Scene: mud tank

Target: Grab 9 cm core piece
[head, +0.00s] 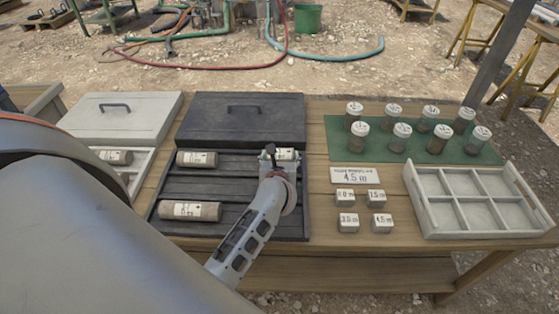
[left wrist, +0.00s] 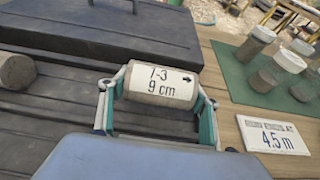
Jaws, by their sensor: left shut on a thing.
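The 9 cm core piece (left wrist: 160,86) is a grey-brown cylinder with a white label reading "9 cm" and an arrow. It lies across between the two fingers of my left gripper (left wrist: 157,100), which is shut on it, at the right side of the dark slatted core box. In the head view the left gripper (head: 281,160) is over the box's upper right, and only part of the core piece (head: 286,155) shows behind it. I cannot tell whether the piece touches the box. My right gripper is not in view.
The dark core box (head: 240,187) holds two other labelled cores (head: 197,159) (head: 190,211); its lid (head: 243,120) lies behind. A light box (head: 137,160) stands left. On the right are sample jars on a green mat (head: 345,151), small labelled blocks (head: 348,222) and an empty white divided tray (head: 470,229).

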